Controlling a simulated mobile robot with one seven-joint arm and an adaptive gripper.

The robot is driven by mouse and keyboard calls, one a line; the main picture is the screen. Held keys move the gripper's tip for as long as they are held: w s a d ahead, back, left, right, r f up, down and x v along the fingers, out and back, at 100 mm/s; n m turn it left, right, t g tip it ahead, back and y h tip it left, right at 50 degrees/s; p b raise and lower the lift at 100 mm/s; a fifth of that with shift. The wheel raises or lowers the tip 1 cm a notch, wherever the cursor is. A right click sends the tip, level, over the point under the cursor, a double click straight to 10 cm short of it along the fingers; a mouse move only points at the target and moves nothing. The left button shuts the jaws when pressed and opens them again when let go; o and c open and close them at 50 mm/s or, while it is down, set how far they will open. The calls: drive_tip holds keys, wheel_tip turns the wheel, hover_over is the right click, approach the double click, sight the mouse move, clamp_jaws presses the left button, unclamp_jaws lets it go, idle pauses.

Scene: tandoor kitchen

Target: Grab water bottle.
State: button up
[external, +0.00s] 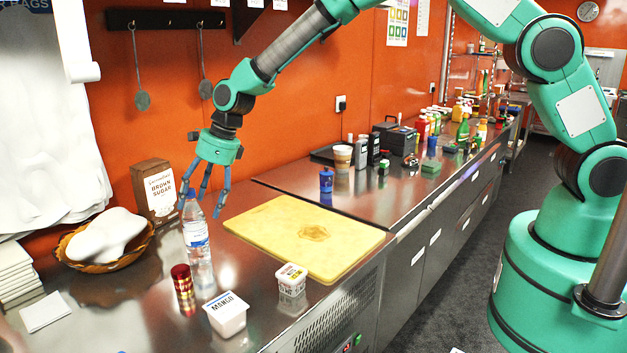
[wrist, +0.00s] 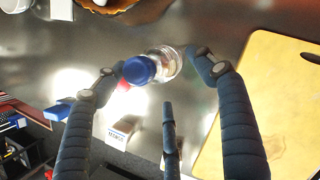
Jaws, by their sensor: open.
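My gripper (external: 205,205) is open just above and beside the bottle's top in the external view. In the wrist view my gripper (wrist: 155,85) has its fingers spread, with the cap in the space between them. I cannot tell whether any finger touches the bottle.
A brown sugar box (external: 158,190) and a basket (external: 140,247) are behind and left. A yellow cutting board (external: 270,225) lies to the right.

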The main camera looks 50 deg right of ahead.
sight(193, 218)
drive_tip(key=shift+w+a+f, duration=0.15)
drive_tip(key=shift+a+f, duration=0.05)
drive_tip(key=shift+f, duration=0.25)
drive_tip(key=shift+f, duration=0.1)
drive_tip(key=shift+b+x, duration=0.3)
drive_tip(key=shift+x, duration=2.2)
drive_tip(key=shift+w+a, duration=0.1)
drive_tip(key=c, duration=1.6)
drive_tip(key=shift+r, duration=0.2)
